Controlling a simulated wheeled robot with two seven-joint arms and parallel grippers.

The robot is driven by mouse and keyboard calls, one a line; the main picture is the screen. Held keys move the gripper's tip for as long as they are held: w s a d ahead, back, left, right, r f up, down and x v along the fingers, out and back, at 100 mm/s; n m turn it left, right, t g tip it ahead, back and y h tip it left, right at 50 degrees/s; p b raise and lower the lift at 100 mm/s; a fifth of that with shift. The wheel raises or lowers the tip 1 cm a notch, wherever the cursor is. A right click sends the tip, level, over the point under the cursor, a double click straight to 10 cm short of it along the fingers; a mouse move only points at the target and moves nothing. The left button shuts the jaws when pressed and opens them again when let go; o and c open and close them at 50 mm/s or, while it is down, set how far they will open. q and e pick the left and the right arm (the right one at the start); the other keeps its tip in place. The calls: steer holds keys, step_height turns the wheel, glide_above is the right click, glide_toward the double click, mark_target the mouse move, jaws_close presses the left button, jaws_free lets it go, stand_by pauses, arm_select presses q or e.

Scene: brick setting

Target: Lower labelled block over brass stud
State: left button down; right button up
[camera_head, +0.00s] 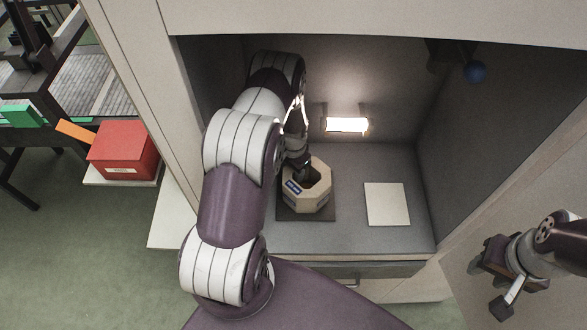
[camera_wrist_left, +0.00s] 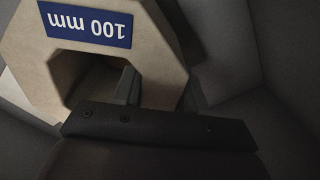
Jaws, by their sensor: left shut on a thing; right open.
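The labelled block (camera_head: 318,196) is a pale octagonal ring with an open middle and a blue label. Its label reads "100 mm", upside down, in the left wrist view (camera_wrist_left: 110,72). My left gripper (camera_head: 304,173) is shut on the block's wall, with one finger inside the opening. The block is over a dark square plate (camera_head: 322,214) inside the lit recess. I cannot tell whether it touches the plate. No brass stud shows; the block and gripper cover the plate's middle. My right gripper (camera_head: 498,284) is open and empty outside the recess, at the lower right.
A pale square plate (camera_head: 387,204) lies on the recess floor to the right of the block. Side walls (camera_head: 500,130) enclose the recess. A red box (camera_head: 123,150) stands outside, left.

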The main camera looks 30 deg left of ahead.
arm_select(q)
steer(key=shift+w+f, duration=0.1)
steer(key=shift+f, duration=0.1)
steer(key=c, duration=0.5)
jaws_free()
steer(key=shift+s, duration=0.2)
steer(key=shift+w+r, duration=0.1)
steer(key=shift+r, duration=0.3)
step_height(320, 180, up, 8)
steer(key=p, duration=0.5)
steer(key=shift+r+p, duration=0.15)
steer(key=shift+p, duration=0.2)
